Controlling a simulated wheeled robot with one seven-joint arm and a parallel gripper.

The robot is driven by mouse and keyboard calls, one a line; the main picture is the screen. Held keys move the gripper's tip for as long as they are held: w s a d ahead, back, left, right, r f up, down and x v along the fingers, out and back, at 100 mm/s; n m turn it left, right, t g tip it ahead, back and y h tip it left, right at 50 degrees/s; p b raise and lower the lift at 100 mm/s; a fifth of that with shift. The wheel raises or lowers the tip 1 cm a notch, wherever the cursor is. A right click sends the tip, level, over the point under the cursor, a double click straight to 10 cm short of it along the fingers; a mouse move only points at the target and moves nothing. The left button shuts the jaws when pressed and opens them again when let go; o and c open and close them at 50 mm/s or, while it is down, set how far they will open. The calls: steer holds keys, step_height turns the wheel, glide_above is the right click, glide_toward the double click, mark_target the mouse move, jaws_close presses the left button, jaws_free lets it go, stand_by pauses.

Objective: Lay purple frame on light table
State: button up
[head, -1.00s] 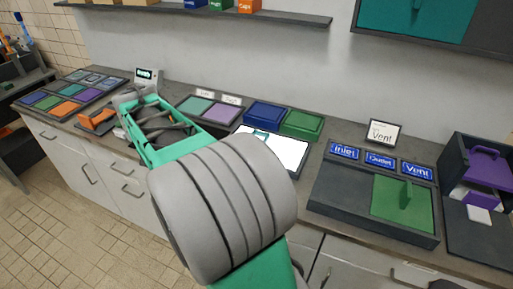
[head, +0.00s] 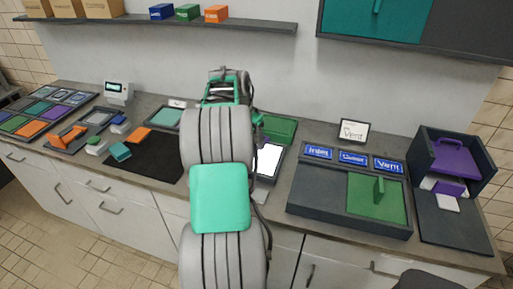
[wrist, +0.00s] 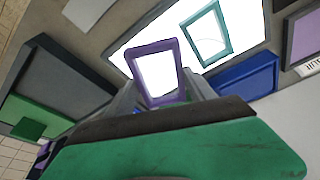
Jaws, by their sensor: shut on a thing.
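My gripper (wrist: 163,102) is shut on the purple frame (wrist: 155,46), an open four-sided frame held out past the fingertips in the wrist view. The frame appears over the bright white light table (wrist: 132,38); I cannot tell whether it touches. A teal frame (wrist: 227,40) is on the table's bright surface beside it. In the head view the light table (head: 268,161) is partly hidden by my arm. There a small purple bit of the frame (head: 258,135) shows at the arm's right edge, and my gripper is mostly hidden.
A dark tray with a green panel and blue labels (head: 349,222) lies to the right. A black mat (head: 150,158) lies left of my arm.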

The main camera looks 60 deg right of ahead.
glide_above(260, 156)
steer(key=f, duration=0.3)
steer(key=f+p, duration=0.1)
steer(key=shift+w+a+f, duration=0.15)
steer(key=shift+a+f, duration=0.2)
steer(key=shift+a, duration=0.05)
step_height(260, 156, down, 3)
steer(key=shift+r, duration=0.1)
steer(key=shift+f, duration=0.25)
steer(key=o, duration=1.4)
steer(key=shift+r, duration=0.1)
